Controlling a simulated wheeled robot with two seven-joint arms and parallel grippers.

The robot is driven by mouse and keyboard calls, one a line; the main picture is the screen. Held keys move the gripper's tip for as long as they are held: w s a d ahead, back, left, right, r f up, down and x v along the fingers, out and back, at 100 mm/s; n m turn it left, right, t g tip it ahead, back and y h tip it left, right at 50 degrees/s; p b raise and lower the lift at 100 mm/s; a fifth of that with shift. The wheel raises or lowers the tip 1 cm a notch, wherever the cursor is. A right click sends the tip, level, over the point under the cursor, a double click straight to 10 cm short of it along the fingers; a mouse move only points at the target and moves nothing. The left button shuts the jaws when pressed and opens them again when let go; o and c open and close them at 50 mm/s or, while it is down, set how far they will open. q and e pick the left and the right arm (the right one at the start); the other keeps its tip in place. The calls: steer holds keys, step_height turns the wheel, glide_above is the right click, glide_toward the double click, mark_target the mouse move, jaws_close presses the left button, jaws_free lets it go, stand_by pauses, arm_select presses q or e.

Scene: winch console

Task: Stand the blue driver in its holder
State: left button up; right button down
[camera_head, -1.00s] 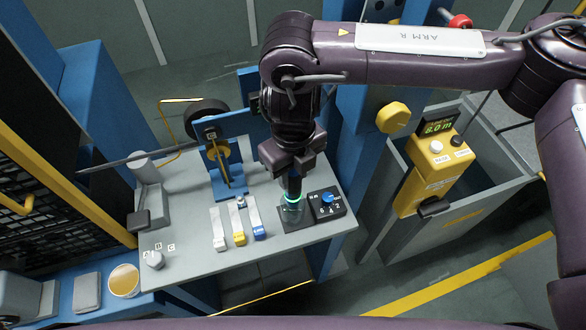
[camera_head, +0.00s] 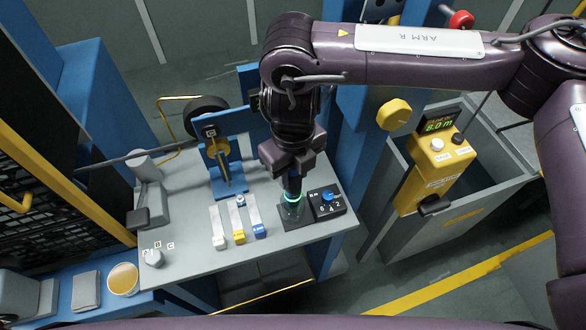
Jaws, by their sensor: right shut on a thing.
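My right gripper (camera_head: 291,184) points down at the right front of the grey bench. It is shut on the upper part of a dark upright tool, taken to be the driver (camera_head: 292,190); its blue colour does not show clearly. A glowing cyan-green ring shows just below the fingers. The tool's lower part is at a dark square holder (camera_head: 292,216) with a see-through cup. The tool looks upright and in the cup, but the gripper hides its top, and I cannot tell how deep it sits. My left gripper is not in view.
A black dial box with a blue knob (camera_head: 327,197) stands close to the right of the holder. White, yellow and blue-ended levers (camera_head: 238,236) are to its left on the grey bench (camera_head: 190,262). A winch stand (camera_head: 228,178) is behind. A yellow console (camera_head: 432,178) stands further right.

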steer(key=shift+f+b, duration=0.35)
steer(key=shift+f, duration=0.35)
steer(key=shift+f+b, duration=0.5)
steer(key=shift+f, duration=0.05)
steer(key=c, duration=1)
jaws_free()
steer(key=shift+o, duration=0.2)
step_height(320, 180, up, 8)
steer(key=shift+f, duration=0.1)
